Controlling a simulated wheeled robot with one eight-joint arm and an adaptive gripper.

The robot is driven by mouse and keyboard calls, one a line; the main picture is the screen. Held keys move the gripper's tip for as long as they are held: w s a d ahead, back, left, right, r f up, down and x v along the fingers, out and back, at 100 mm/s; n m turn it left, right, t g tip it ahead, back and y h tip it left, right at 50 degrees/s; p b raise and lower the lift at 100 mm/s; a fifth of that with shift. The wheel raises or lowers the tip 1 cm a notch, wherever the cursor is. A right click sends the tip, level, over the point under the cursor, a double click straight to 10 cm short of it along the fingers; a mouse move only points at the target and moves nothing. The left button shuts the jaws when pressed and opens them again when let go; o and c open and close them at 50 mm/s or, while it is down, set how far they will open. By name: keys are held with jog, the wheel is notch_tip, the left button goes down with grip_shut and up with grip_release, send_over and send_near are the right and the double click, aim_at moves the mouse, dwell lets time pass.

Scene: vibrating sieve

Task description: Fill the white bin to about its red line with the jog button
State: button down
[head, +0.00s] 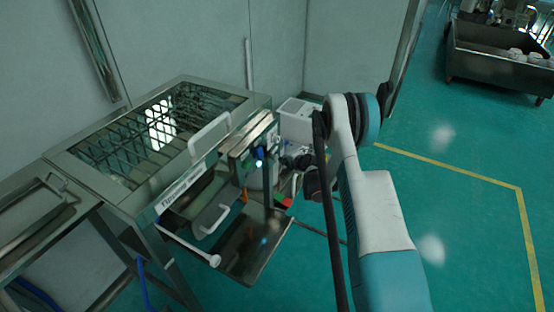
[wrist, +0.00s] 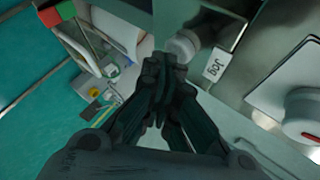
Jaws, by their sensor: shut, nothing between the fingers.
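In the wrist view, my gripper (wrist: 166,66) is shut and empty, with its fingertips together. A pale round button (wrist: 183,44) lies just beyond the tips, beside a white label reading "Jog" (wrist: 217,64). The fingertips overlap the button's lower edge in the picture; I cannot tell whether they touch it. In the head view, my arm hides most of the gripper and the button.
The steel sieve machine (head: 88,152) with its grate stands at left in the head view. A white box (head: 298,106) sits behind my arm. A rotary knob with a red mark (wrist: 302,106) is right of the label. Green floor at right is open.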

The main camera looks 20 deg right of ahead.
jog(key=shift+s+d, duration=0.3)
jog(key=shift+s, duration=0.05)
jog(key=shift+s+d, duration=0.1)
jog(key=s+d, duration=0.1)
jog(key=s, duration=0.1)
jog(key=s+d, duration=0.1)
jog(key=d, duration=0.1)
jog(key=shift+s, duration=0.4)
dwell(1.8)
